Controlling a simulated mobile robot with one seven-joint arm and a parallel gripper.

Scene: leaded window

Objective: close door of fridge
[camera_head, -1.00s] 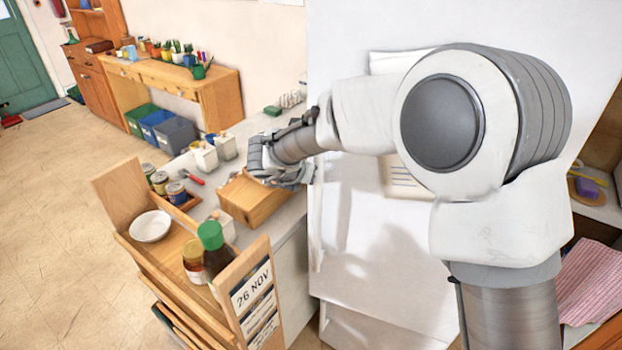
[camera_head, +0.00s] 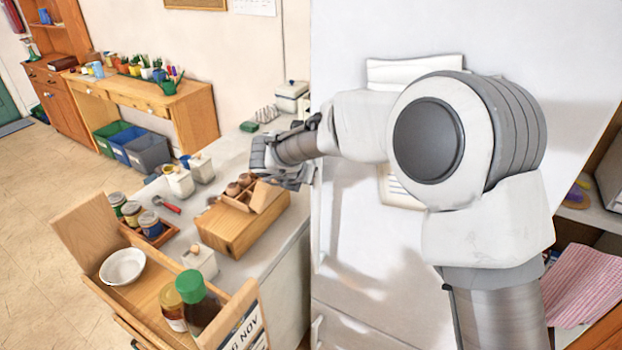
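The fridge (camera_head: 375,265) is the tall white unit filling the middle and right of the view, with papers on its face. A pale handle (camera_head: 317,215) runs along its left edge, and another handle shows lower down. I cannot tell how far its door stands open. My arm reaches across in front of the fridge and hides much of its face. My gripper (camera_head: 285,175) is just left of the fridge's left edge, seen above the counter. It seems to hold nothing, but its fingers are too small and overlapped to tell whether they are open.
The counter (camera_head: 275,260) left of the fridge carries a wooden box (camera_head: 235,230), jars (camera_head: 130,212) and white canisters (camera_head: 200,168). A wooden rack with bottles (camera_head: 200,305) stands in front. Shelves with a striped cloth (camera_head: 585,285) are at right. Open floor lies at far left.

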